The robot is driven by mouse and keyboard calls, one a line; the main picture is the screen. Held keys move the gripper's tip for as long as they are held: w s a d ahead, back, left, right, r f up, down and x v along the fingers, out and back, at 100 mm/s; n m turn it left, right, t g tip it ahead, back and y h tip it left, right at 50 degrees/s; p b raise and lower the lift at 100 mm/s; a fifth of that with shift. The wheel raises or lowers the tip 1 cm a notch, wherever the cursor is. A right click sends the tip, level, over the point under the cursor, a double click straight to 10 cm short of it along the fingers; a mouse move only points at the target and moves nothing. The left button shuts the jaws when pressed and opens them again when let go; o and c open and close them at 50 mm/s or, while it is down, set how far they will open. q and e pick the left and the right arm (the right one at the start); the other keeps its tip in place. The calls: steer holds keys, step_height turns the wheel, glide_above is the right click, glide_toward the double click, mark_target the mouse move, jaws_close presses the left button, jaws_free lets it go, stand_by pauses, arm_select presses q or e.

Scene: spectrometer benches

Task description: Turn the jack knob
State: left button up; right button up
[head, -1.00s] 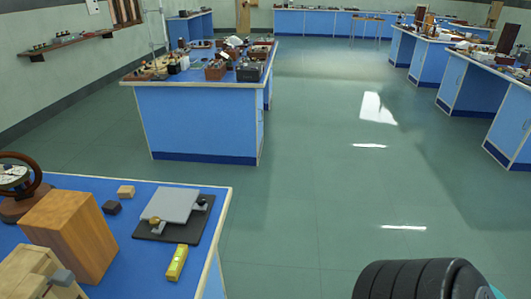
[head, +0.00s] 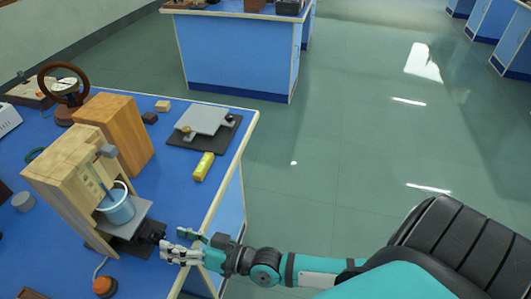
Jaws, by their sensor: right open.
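A small lab jack stands at the front of the blue bench, with a grey top plate (head: 137,213) and a dark base. A light-blue cup (head: 117,207) stands on the plate, partly inside a pale wooden frame (head: 73,168). The black jack knob (head: 152,238) appears to stick out on the jack's right side. My right gripper (head: 172,246) is open, with its fingertips just right of the knob. I cannot tell whether they touch it. My left gripper is not in view.
An orange wooden block (head: 118,132) stands behind the frame. A grey plate on a black base (head: 204,125) and a yellow level (head: 203,166) lie to the right. An orange round button (head: 104,286) sits in front. The bench's right edge (head: 228,170) runs beneath my arm.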

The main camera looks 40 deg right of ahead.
mark_target(163, 238)
steer(key=x, duration=0.3)
steer(key=shift+w+a+r, duration=0.1)
steer(key=shift+a+r, duration=0.1)
steer(key=shift+a, duration=0.1)
steer(key=n, duration=0.2)
steer(key=shift+w+a+f+n, duration=0.1)
steer(key=shift+w+f+n, duration=0.1)
steer(key=shift+n, duration=0.1)
steer(key=n, duration=0.2)
steer(key=shift+s+n, duration=0.1)
steer(key=shift+n, duration=0.2)
steer(key=b+v, duration=0.2)
steer(key=v, duration=1.6)
steer(key=d+f+g+h, duration=0.1)
steer(key=d+f+h, duration=0.2)
steer(key=f, duration=0.9)
steer(key=w+d+f+m+g+h, duration=0.1)
steer(key=d+f, duration=0.5)
steer(key=f, duration=0.6)
steer(key=shift+d+g+h+p, duration=0.2)
steer(key=shift+g+h+p, duration=0.15)
steer(key=shift+g+h, duration=0.6)
steer(key=shift+w+t+h, duration=0.1)
steer(key=shift+t+h, duration=0.15)
